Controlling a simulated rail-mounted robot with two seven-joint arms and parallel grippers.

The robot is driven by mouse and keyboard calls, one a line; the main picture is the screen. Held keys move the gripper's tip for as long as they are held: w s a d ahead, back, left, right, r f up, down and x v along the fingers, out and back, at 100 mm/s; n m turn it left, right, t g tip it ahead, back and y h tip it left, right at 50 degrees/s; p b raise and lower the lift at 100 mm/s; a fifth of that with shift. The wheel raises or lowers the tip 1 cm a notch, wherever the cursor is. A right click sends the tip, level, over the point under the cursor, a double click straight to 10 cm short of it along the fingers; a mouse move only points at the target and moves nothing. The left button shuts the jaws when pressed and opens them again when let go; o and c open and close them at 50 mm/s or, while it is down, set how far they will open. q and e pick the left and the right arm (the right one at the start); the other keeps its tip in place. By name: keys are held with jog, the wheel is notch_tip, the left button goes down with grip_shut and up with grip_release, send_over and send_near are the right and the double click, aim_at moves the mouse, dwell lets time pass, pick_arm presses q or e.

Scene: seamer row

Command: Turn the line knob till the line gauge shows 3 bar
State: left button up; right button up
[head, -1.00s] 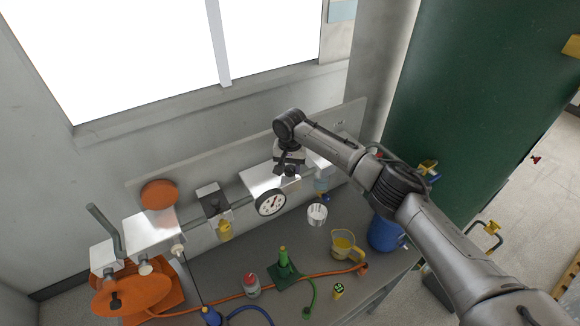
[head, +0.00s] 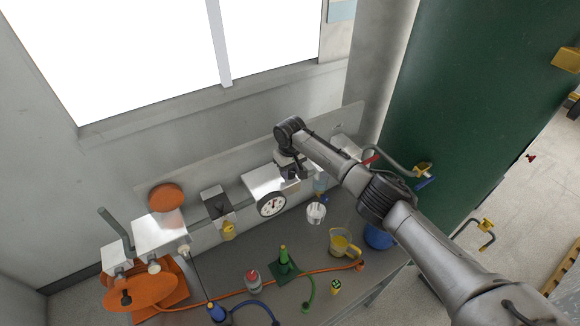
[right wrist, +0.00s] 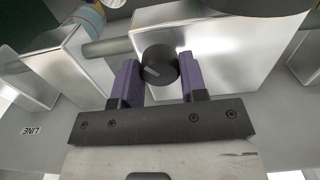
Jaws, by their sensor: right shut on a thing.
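The line gauge (head: 271,204) is a round white dial with a black rim on the front of a white box; its needle is too small to read surely. The black line knob (right wrist: 158,66) has a pale pointer mark and sits on the face of a shiny box in the right wrist view. My right gripper (right wrist: 157,75) has its purple fingers on either side of the knob, shut on it. In the head view my right gripper (head: 291,171) is at the box just above the gauge, and the knob is mostly hidden there. My left gripper is not in view.
A pipe links the wall boxes. An upside-down LINE label (right wrist: 32,131) shows in the wrist view. A green cabinet (head: 470,100) stands right.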

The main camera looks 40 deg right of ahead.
jog(key=n+p, duration=0.1)
jog(key=n, duration=0.3)
jog(key=shift+n, duration=0.3)
jog(key=n, duration=0.4)
jog(key=shift+n, duration=0.6)
jog(key=o, duration=0.9)
jog(key=shift+r, duration=0.15)
